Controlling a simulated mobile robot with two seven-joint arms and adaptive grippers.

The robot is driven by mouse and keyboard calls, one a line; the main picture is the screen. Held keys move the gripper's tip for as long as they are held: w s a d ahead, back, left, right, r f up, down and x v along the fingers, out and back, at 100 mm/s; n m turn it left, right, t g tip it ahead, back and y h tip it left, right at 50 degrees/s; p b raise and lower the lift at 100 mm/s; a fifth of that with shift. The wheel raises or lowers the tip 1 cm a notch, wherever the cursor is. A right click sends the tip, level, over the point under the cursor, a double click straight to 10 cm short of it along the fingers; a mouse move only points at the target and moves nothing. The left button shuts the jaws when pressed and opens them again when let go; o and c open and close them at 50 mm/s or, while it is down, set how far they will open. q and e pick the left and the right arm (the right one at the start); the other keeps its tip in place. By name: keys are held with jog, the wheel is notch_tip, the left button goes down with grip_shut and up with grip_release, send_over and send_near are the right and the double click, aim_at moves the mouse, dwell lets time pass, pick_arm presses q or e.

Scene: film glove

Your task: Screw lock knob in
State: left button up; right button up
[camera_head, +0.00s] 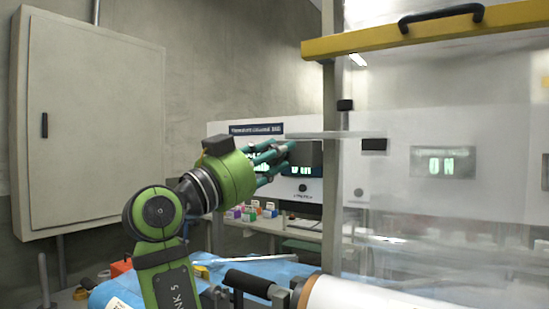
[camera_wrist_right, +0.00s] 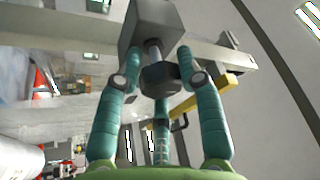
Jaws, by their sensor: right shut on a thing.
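The lock knob (camera_wrist_right: 160,79) is a dark, faceted knob in the right wrist view, with a short metal shaft (camera_wrist_right: 152,50) running from it to a grey block (camera_wrist_right: 151,25). How deep the shaft sits in the block cannot be seen. My right gripper (camera_wrist_right: 158,72) has teal fingers closed around the knob. The knob is mostly hidden by the fingers there. My left gripper is not in view.
A clear panel with a yellow top bar (camera_head: 430,32) and black handle fills the right. An upright post (camera_head: 331,200) stands by the block. A white roll (camera_head: 365,293) lies below. A grey wall cabinet (camera_head: 90,120) is left. Small coloured boxes (camera_head: 250,210) stand behind.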

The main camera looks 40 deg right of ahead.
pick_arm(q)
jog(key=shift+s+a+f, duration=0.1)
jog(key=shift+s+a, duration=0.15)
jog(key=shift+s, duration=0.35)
pick_arm(e)
jog(key=shift+r+m, duration=0.15)
jog(key=shift+m, duration=0.55)
jog(key=o, duration=1.1)
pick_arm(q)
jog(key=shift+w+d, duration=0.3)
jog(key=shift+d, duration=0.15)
pick_arm(e)
jog(key=shift+a, duration=0.1)
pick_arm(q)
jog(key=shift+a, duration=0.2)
pick_arm(e)
jog(key=v, duration=1.2)
jog(key=shift+w+a, duration=0.1)
jog(key=shift+w, duration=0.1)
